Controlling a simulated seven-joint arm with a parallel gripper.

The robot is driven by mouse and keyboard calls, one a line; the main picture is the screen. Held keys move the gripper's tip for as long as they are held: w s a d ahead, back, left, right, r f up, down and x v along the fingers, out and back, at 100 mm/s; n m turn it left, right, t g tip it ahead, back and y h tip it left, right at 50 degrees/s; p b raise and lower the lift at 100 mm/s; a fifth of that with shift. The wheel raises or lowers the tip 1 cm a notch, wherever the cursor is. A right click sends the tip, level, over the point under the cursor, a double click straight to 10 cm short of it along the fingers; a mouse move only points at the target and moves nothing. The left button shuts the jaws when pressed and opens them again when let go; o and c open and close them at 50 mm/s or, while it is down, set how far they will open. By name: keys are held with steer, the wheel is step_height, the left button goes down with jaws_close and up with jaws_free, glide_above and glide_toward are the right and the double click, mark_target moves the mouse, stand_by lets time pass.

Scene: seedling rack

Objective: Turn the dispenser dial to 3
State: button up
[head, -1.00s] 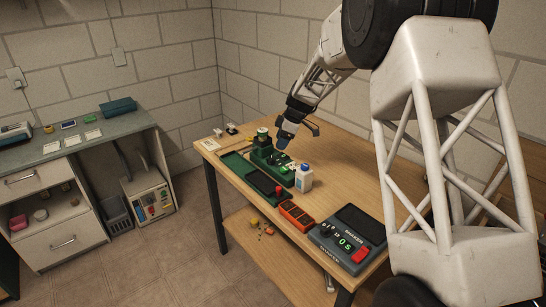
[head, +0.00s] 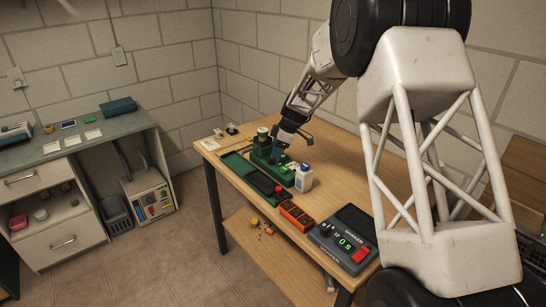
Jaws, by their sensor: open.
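The green dispenser (head: 259,159) stands near the back of the wooden table, with a dark cylinder (head: 262,135) at its left end. The dial is too small to make out, and my gripper covers part of the dispenser's top. The dial's number cannot be read.
A white bottle with a blue cap (head: 304,178) stands close on the dispenser's right. The table's right part (head: 350,180) is clear.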

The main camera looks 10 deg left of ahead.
mark_target(271, 160)
steer(key=shift+x, duration=1.95)
steer(key=c, duration=0.9)
steer(key=shift+c, duration=0.2)
steer(key=shift+m, duration=0.3)
steer(key=shift+s+m+t, duration=0.1)
steer(key=shift+m+t, duration=0.8)
steer(key=shift+m, duration=1.1)
